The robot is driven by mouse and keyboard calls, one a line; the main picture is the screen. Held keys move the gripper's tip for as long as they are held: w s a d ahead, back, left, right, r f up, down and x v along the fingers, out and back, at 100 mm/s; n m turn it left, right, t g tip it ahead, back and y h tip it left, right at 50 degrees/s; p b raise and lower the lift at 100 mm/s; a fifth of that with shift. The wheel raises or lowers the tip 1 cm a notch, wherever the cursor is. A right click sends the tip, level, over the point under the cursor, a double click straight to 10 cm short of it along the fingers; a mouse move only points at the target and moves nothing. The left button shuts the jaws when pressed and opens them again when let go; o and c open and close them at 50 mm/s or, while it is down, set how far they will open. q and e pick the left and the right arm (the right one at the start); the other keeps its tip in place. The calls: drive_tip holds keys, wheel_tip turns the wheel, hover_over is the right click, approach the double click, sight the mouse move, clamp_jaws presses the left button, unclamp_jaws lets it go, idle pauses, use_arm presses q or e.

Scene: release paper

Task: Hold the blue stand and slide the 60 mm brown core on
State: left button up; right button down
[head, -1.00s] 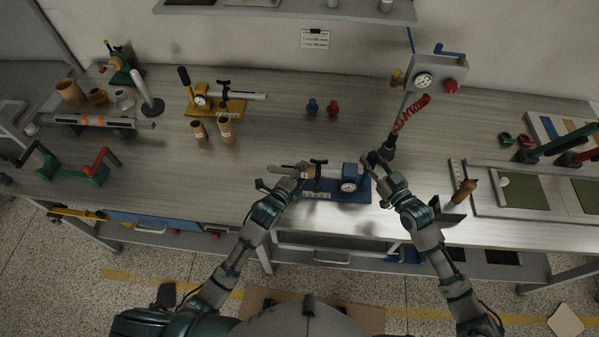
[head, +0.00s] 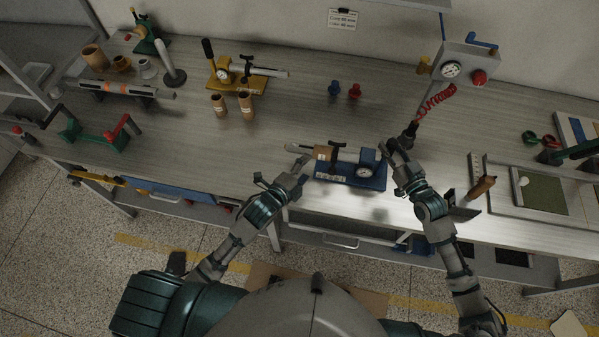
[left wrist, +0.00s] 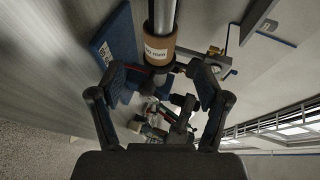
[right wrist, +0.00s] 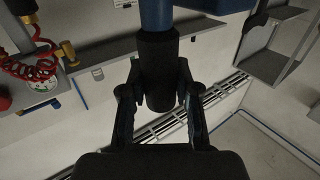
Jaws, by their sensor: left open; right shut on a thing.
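The blue stand (head: 350,178) lies near the bench's front edge, with a dial and a grey shaft (head: 297,148) pointing left. The brown core (head: 324,153) is around this shaft; in the left wrist view the core (left wrist: 158,50) shows a white label ending in "mm". My left gripper (head: 272,181) is open and empty, apart from the core, to its left and nearer me. In its wrist view the fingers (left wrist: 158,85) stand wide. My right gripper (head: 392,155) is at the stand's right end, shut on its black handle (right wrist: 158,75); the fingertips are partly hidden behind it.
Two brown tubes (head: 232,104) stand beside a yellow stand (head: 240,82). Blue and red pegs (head: 345,91) stand at the back. A gauge box (head: 465,65) with a red coiled hose (head: 437,102) is behind my right gripper.

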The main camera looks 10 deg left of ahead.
use_arm(q)
drive_tip(key=shift+v, duration=1.65)
